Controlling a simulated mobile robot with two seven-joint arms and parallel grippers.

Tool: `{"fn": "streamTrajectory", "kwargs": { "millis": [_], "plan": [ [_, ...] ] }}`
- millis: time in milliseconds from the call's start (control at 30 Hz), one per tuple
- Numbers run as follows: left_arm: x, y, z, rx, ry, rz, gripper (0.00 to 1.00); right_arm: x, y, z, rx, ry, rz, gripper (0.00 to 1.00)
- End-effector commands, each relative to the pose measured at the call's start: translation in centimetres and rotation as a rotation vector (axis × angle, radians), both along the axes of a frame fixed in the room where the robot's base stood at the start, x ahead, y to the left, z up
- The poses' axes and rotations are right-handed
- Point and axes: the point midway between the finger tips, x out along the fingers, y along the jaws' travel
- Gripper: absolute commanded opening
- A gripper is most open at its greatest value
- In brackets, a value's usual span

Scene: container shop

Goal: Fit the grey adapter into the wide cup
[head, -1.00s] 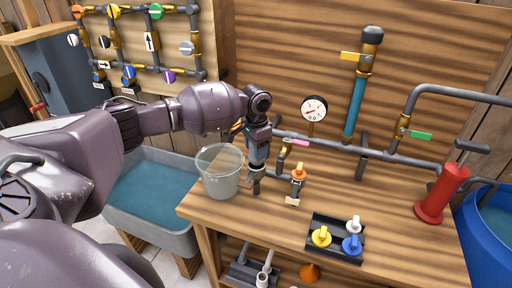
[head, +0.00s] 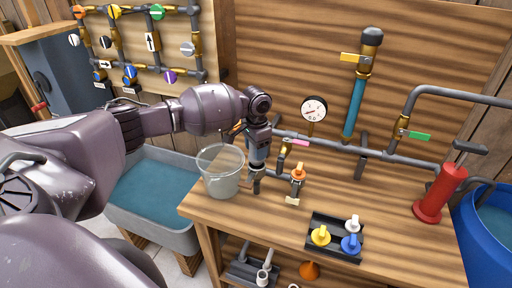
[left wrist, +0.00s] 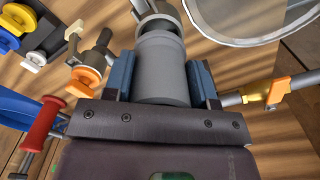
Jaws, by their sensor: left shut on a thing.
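My left gripper (head: 259,153) points down over the bench, just right of the clear bucket. In the left wrist view, its blue-padded fingers (left wrist: 163,85) are shut on a smooth grey cylinder, the grey adapter (left wrist: 162,68). A round metallic fitting (left wrist: 157,20), apparently the wide cup, lies just beyond the adapter's far end. The adapter hides part of it, so I cannot tell whether they touch or how deep the adapter sits. In the head view, a dark upright fitting (head: 256,186) stands on the bench below the gripper. My right gripper is not in view.
The clear bucket (head: 221,183) stands close left of the gripper. An orange-handled valve (head: 298,176) stands close right. A black tray (head: 322,252) with several coloured handles lies in front. Pipes and a gauge (head: 314,109) are behind; a red cylinder (head: 440,192) is far right.

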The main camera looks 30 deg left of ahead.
Motion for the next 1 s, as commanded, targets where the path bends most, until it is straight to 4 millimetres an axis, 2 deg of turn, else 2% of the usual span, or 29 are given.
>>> {"fn": "streamTrajectory", "kwargs": {
  "millis": [467,1000],
  "plan": [
    [0.0,0.0,0.0,0.000,0.000,0.000,0.26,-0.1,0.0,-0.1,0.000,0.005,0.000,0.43],
    [0.0,0.1,0.1,0.001,0.000,0.000,0.26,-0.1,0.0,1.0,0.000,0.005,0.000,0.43]
  ]
}}
